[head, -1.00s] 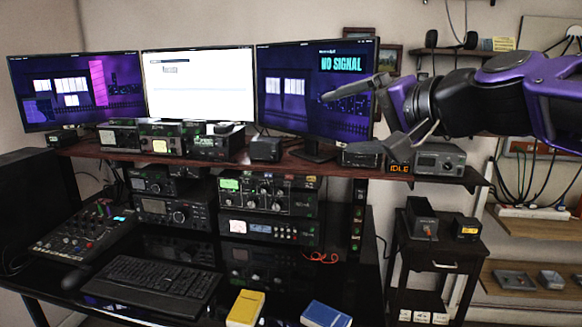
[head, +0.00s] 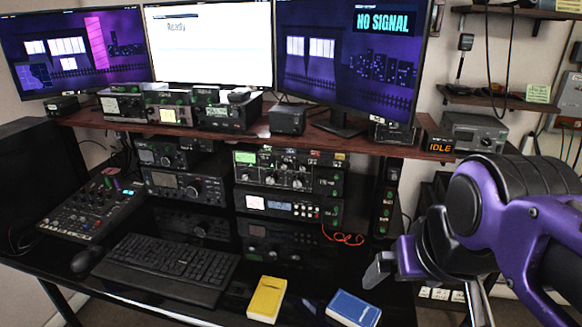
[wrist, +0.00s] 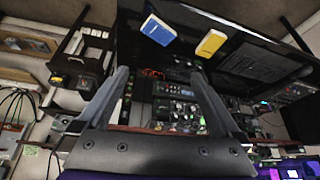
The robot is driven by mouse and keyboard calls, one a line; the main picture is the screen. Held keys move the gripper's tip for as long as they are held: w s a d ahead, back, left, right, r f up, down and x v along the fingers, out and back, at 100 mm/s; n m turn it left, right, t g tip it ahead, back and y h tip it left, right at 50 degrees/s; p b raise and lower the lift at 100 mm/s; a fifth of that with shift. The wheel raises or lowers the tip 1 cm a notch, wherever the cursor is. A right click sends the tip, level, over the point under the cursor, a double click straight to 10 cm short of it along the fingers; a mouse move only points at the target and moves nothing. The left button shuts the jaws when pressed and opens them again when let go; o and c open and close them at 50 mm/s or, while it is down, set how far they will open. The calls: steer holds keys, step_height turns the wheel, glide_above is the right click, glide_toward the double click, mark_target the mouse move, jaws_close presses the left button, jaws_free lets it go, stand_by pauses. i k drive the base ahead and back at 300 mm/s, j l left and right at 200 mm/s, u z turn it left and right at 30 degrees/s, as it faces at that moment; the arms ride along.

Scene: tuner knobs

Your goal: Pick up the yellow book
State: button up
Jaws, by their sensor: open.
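The yellow book (head: 266,299) lies flat on the black desk (head: 212,302), right of the keyboard. It also shows in the wrist view (wrist: 209,43), beyond my fingertips and apart from them. My gripper (head: 428,287) is to the right of the book in the head view, past the blue book. It is open and empty. In the wrist view its two fingers (wrist: 160,74) stand wide apart with nothing between them.
A blue book (head: 353,309) lies right of the yellow one. A keyboard (head: 163,270) is on the left. Radio units (head: 288,170) and a wooden shelf bearing monitors (head: 345,68) stand behind. A red cable (head: 345,239) lies behind the books.

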mark_target(264, 304)
steer(key=k+l+u, duration=0.15)
steer(key=u, duration=0.8)
